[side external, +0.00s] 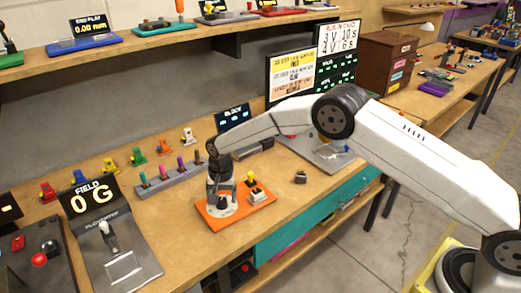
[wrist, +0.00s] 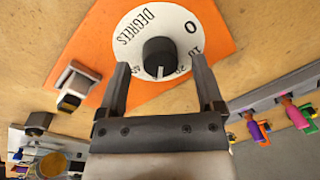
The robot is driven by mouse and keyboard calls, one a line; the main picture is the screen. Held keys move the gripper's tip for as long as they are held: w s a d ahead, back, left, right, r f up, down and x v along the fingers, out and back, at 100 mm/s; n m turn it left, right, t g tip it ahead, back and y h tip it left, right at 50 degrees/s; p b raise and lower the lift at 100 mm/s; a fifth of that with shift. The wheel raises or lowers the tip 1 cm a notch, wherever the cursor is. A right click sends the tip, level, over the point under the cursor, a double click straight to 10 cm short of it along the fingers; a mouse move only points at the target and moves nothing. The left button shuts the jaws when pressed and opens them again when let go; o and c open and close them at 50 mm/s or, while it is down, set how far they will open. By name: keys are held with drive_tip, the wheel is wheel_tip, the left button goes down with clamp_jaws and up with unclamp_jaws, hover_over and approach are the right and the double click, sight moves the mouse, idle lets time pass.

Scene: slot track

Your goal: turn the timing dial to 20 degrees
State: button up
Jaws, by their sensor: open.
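The timing dial shows in the wrist view as a round white face (wrist: 182,22) with "DEGREES" and number marks, and a black knob (wrist: 158,52) at its centre. A white pointer mark on the knob points down in the picture, just left of the 20. The dial sits on an orange plate (wrist: 92,45), also seen on the bench in the side view (side external: 263,203). My gripper (wrist: 160,66) is open, its fingers on either side of the knob, apart from it. In the side view my gripper (side external: 220,190) is over the plate's left part and hides most of the dial.
A white switch block (side external: 257,194) is on the plate's right. A small dark block (side external: 300,177) lies on the bench to the right. A grey rack of coloured pegs (side external: 170,178) stands behind left; the FIELD panel (side external: 120,268) is at front left.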

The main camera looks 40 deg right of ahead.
drive_tip(key=shift+f, duration=0.45)
clamp_jaws()
drive_tip(key=shift+n, duration=0.4)
drive_tip(key=n, duration=0.4)
drive_tip(key=shift+n, duration=2)
